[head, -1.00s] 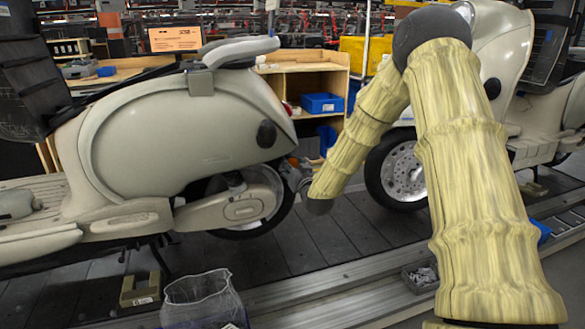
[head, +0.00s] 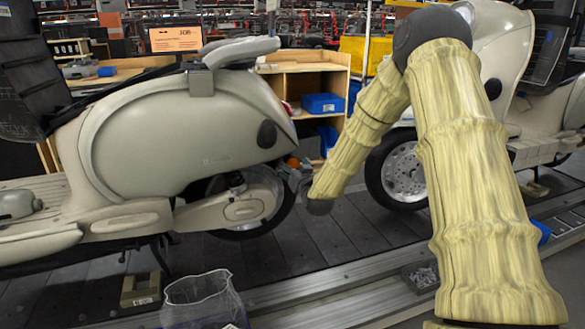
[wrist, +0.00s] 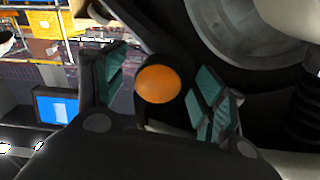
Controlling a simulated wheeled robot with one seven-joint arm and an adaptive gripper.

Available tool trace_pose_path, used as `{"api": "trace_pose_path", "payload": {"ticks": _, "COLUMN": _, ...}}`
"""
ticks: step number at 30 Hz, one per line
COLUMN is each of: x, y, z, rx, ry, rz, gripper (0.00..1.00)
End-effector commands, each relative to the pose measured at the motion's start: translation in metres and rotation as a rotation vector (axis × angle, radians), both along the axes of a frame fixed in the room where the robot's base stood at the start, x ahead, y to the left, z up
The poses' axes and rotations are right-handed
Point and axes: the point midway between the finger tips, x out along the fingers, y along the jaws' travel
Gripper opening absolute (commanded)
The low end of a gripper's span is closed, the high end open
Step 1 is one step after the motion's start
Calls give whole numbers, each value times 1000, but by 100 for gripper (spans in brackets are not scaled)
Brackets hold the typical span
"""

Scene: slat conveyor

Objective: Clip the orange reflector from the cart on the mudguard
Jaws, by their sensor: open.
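The orange reflector (wrist: 158,84) is a round disc in the middle of the wrist view, between the two fingers of my gripper (wrist: 160,90). The fingers are open, with dark gaps on both sides of the disc. In the head view, the reflector (head: 293,162) is a small orange spot at the tail of the cream scooter (head: 180,130), above its rear wheel. My gripper (head: 302,182) is just beside it, small and partly hidden. A dark surface lies behind the disc, probably the mudguard (wrist: 155,50). I cannot tell how the disc is seated on it.
The scooter's rear wheel (wrist: 245,30) is close to the gripper's right side in the wrist view. A second scooter (head: 505,60) stands behind my arm. A clear bin (head: 203,298) is at the front. A wooden shelf (head: 310,75) with blue bins (head: 323,103) stands behind.

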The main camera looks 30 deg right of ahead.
Motion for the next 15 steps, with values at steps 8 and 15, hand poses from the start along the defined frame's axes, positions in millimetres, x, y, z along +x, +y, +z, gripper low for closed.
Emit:
{"api": "trace_pose_path", "payload": {"ticks": 8, "x": -37, "y": 9, "z": 0, "rx": 1, "ry": 1, "rz": 0, "gripper": 71}}
{"api": "trace_pose_path", "payload": {"ticks": 15, "x": -79, "y": 20, "z": 0, "rx": 0, "ry": 1, "rz": 0, "gripper": 71}}
